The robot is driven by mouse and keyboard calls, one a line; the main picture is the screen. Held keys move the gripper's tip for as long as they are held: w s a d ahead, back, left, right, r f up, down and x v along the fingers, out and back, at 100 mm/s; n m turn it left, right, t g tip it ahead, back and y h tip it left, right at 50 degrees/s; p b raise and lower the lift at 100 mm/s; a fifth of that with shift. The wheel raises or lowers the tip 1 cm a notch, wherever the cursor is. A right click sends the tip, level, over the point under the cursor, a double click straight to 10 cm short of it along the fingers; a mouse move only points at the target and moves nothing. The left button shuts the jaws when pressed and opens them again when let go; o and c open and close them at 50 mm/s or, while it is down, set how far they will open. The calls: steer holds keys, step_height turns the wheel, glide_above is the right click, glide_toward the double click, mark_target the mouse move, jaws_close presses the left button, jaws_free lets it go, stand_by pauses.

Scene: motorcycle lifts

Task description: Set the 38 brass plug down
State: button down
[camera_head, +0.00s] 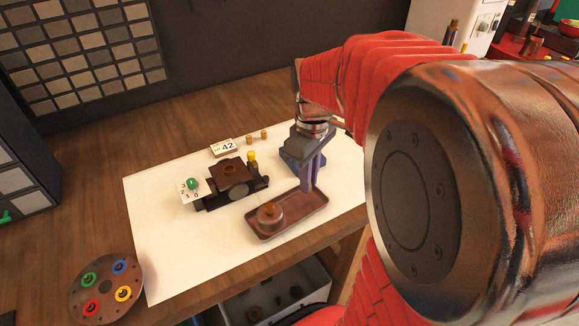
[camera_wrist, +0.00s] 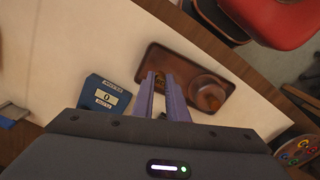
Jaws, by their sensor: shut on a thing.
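My gripper (camera_head: 308,188) points down over the right end of a brown tray (camera_head: 293,229), its purple fingers close together. In the wrist view, the fingertips (camera_wrist: 161,78) are shut on a small brass plug (camera_wrist: 158,83), mostly hidden between them. The plug is at the tray's (camera_wrist: 190,59) end; I cannot tell whether it touches the tray floor. I cannot read a number on it. A round copper-brown part (camera_head: 270,212) sits in the tray's other end and also shows in the wrist view (camera_wrist: 208,94).
A white mat covers the wooden bench. A dark fixture (camera_head: 232,180) stands left of the tray; two brass plugs (camera_head: 257,138) stand by a "42" card (camera_head: 223,148). A blue box (camera_wrist: 104,95) reading 0 is beside my gripper. A disc with coloured rings (camera_head: 106,288) lies front left.

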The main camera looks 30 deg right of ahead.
steer(key=shift+f, duration=1.85)
steer(key=c, duration=1.7)
jaws_free()
steer(key=shift+f, duration=0.1)
steer(key=shift+c, duration=0.2)
step_height(320, 180, up, 12)
steer(key=shift+r, duration=0.15)
